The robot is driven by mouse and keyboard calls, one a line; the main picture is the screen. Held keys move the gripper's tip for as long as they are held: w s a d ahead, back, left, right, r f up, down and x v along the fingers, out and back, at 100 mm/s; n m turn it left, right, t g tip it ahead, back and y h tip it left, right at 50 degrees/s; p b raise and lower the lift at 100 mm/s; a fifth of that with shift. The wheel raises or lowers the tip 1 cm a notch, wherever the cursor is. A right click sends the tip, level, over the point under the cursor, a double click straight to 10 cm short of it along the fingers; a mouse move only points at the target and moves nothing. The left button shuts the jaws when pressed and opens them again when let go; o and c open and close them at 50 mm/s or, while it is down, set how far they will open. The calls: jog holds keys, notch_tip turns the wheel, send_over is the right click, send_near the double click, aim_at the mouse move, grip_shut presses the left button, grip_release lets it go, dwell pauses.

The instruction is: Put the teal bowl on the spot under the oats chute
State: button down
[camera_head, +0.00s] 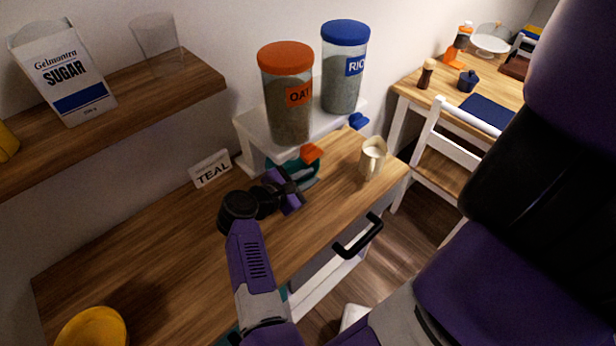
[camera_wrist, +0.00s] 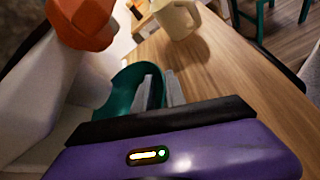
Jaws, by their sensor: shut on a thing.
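The teal bowl (camera_head: 305,178) is under the orange-lidded oats canister (camera_head: 288,92), below the orange chute knob (camera_head: 312,153) in the head view. In the wrist view the teal bowl (camera_wrist: 124,92) is partly hidden by my gripper and the white stand. My gripper (camera_head: 292,186) is shut on the bowl's near rim; its grey fingers (camera_wrist: 160,90) show there in the wrist view. The spot under the bowl is hidden, and I cannot tell whether the bowl touches the counter. The orange knob (camera_wrist: 82,22) is close to my gripper in the wrist view.
A cream pitcher (camera_head: 373,157) stands right of the bowl. A blue-lidded rice canister (camera_head: 344,68) is on the same white stand (camera_head: 252,137). A TEAL sign (camera_head: 211,169) stands left. A yellow bowl (camera_head: 92,328) is at the front left. The counter between is clear.

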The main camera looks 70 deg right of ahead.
jog(key=shift+f, duration=0.7)
jog(key=shift+f, duration=0.15)
jog(key=c, duration=1.3)
grip_release()
jog(key=shift+c, duration=0.2)
